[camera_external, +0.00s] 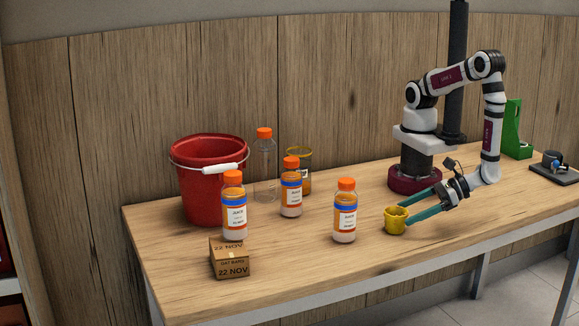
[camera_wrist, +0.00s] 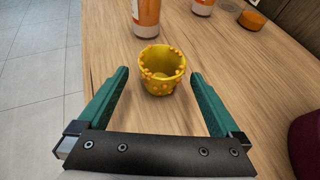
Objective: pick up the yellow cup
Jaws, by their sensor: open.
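The yellow cup (camera_external: 395,221) stands upright on the wooden table, at the fingertips of my gripper in the external view. In the wrist view the yellow cup (camera_wrist: 160,72) sits just beyond and between the two green fingers, and its rim looks bumpy. My gripper (camera_external: 412,208) is low over the table and reaches in from the right. Its two green fingers are spread wide and nothing is held between them. The open gripper also shows in the wrist view (camera_wrist: 158,80). I cannot tell whether a finger touches the cup.
A juice bottle (camera_external: 345,212) stands left of the cup. The table (camera_external: 330,285) is bare in front.

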